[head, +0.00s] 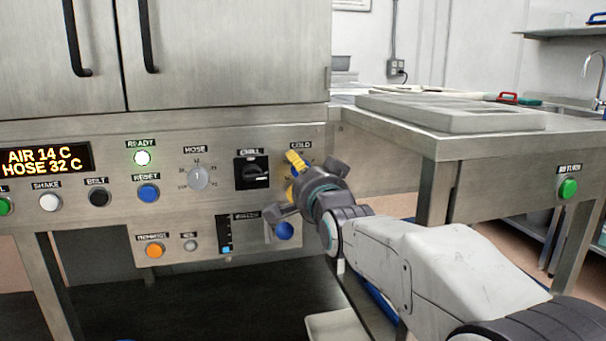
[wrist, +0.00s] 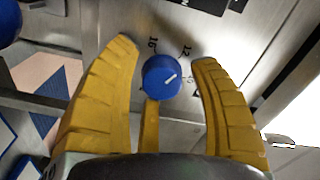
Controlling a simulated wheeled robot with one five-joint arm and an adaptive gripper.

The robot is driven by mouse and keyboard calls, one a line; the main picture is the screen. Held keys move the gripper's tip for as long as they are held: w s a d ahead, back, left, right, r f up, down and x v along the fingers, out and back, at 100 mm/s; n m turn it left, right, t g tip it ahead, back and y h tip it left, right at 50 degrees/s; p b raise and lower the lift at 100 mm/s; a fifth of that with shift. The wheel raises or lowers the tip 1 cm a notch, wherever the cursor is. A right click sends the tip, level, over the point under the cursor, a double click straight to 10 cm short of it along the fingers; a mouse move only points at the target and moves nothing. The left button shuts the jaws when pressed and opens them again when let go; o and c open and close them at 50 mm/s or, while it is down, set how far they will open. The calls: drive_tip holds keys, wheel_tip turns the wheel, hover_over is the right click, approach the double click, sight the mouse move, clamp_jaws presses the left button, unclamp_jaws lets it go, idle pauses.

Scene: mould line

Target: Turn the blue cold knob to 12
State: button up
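The blue cold knob (wrist: 160,77) sits on the steel panel in the wrist view, between my yellow fingers. Its white pointer line points right and slightly up, to the lower right of the printed 12. A 16 is printed above the knob, and another mark to its right is partly hidden. My gripper (wrist: 163,54) is open around the knob, with a gap on both sides; it also shows under the COLD label in the head view (head: 295,176).
The black chill switch (head: 252,173) and grey hose knob (head: 198,178) are left of my gripper. A steel table (head: 436,144) stands to the right. A display (head: 45,160) reads AIR 14 C, HOSE 32 C.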

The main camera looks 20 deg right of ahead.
drive_tip(key=shift+o, duration=0.4)
drive_tip(key=shift+r, duration=0.1)
drive_tip(key=s, duration=1.2)
